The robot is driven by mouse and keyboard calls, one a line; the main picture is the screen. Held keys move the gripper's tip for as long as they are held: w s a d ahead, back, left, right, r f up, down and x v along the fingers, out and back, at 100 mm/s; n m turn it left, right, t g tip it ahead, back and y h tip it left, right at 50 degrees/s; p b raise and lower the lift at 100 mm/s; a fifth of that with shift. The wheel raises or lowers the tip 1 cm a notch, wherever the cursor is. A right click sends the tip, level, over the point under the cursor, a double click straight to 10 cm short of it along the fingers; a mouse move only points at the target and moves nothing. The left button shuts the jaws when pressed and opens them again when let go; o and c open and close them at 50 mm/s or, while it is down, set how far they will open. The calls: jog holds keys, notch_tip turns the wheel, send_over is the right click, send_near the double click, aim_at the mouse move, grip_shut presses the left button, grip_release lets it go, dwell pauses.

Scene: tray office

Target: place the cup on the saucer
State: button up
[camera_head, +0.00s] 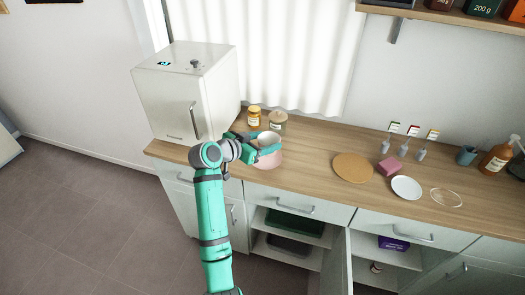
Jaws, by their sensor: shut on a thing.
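A pale pink, round, cup-like vessel (267,158) is at the left part of the counter, near the front edge. My gripper (265,144) is shut on its upper part from the left, and the fingers hide some of its rim. I cannot tell whether its base touches the counter. A white round saucer (406,187) lies flat and empty on the right part of the counter, well to the right of my gripper. A small blue-grey cup (466,155) stands farther right, near the wall.
A round brown mat (353,168), pink block (389,167) and clear dish (446,198) lie on the wooden counter (315,160). Jars (278,121) stand behind my gripper; a white cabinet (185,92) is left. A spray bottle (498,158) is right. A lower door (337,265) stands open.

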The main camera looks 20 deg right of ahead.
jog(key=w+f, duration=0.4)
jog(key=f, duration=0.1)
jog(key=shift+d, duration=0.1)
jog(key=shift+f, duration=1.4)
